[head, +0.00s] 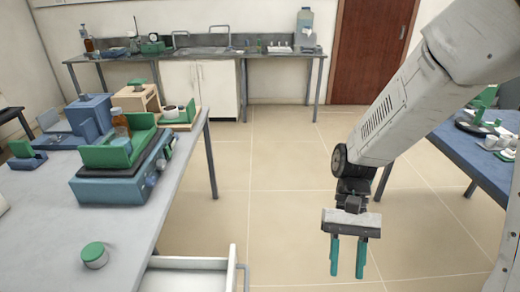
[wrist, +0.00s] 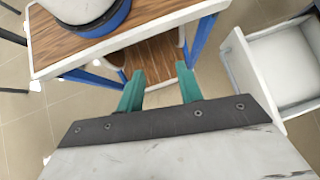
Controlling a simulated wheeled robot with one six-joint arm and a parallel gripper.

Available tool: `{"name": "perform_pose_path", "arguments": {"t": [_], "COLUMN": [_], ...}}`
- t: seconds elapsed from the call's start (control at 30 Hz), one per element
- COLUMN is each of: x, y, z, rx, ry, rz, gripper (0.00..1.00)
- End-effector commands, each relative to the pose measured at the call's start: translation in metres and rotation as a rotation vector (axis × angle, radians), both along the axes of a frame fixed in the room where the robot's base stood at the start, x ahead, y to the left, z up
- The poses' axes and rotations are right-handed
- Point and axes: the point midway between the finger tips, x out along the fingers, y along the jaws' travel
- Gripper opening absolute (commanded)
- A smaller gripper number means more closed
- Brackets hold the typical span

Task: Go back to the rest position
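My gripper (head: 348,272) hangs pointing down at the right of the head view, over the tiled floor. Its two green fingers are apart with nothing between them. In the wrist view the gripper (wrist: 160,72) also shows its fingers apart and empty. My arm comes down from the upper right of the head view, bent at the wrist.
A grey table (head: 45,215) on the left bears a blue device (head: 110,188) and a green-lidded jar (head: 95,256). An open white drawer (head: 190,263) juts out. A blue table (head: 485,165) stands right. A wood-topped stand (wrist: 130,30) shows below. Middle floor is clear.

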Motion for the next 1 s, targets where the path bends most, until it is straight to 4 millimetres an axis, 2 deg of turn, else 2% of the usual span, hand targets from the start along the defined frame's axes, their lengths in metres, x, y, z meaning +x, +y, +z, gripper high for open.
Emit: {"name": "perform_pose_path", "arguments": {"t": [0.03,0.1,0.5,0.8,1.0], "x": [-0.001,-0.003,-0.034,-0.060,-0.065], "y": [-0.007,-0.018,-0.070,-0.089,-0.090], "z": [0.014,0.031,0.111,0.155,0.168], "rx": [0.009,0.017,-0.023,-0.082,-0.094], "ry": [-0.063,-0.142,-0.571,-0.828,-0.897], "rz": [0.021,0.059,0.190,0.161,0.140], "gripper": [0.36,0.36,0.36,0.36,0.36]}}
